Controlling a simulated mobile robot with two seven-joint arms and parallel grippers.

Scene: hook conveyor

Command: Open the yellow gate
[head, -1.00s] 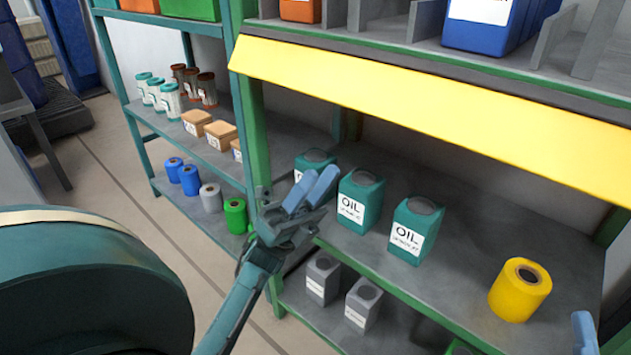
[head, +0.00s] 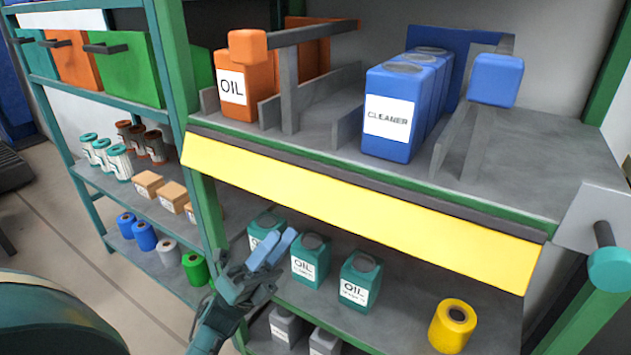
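The yellow gate (head: 350,208) is a long slanted yellow panel along the front edge of the upper shelf, above the lower shelf's opening. My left gripper (head: 272,250) is below the gate's left part, in front of the teal oil cans. Its two blue fingertips look close together, and I cannot tell whether there is a gap between them. It does not appear to hold anything. My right gripper is not in view.
Teal oil cans (head: 309,262) and a yellow roll (head: 452,325) stand on the lower shelf. An orange oil can (head: 240,88) and blue cleaner cans (head: 390,115) are above the gate. A green post (head: 180,90) stands left. A grey plate with a lever (head: 604,235) is at right.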

